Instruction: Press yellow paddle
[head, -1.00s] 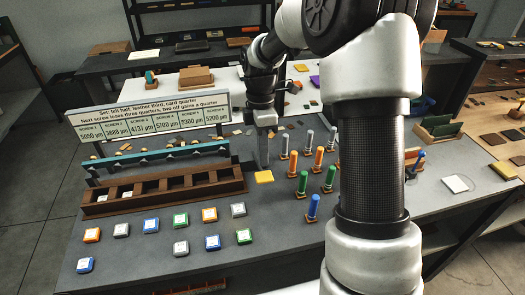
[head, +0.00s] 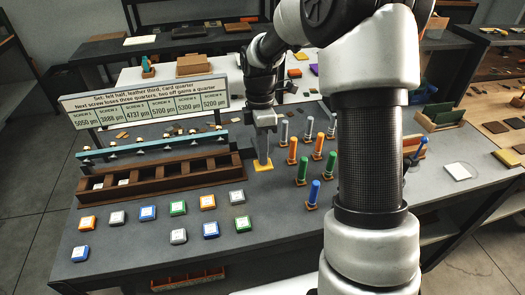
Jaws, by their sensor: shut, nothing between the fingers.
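The yellow paddle (head: 258,168) is a small flat yellow plate on the grey table, just right of the brown wooden rack. My gripper (head: 263,162) points straight down over it, fingers shut and empty. The fingertips overlap the paddle in the picture and look to be at its surface. I cannot tell whether they touch or press it. The gripper hides part of the paddle's back half.
The compartmented brown rack (head: 155,193) and the sign with screw readings (head: 145,105) stand to the left. Several upright coloured posts (head: 314,193) stand close on the right. Several coloured square blocks (head: 178,208) lie in front.

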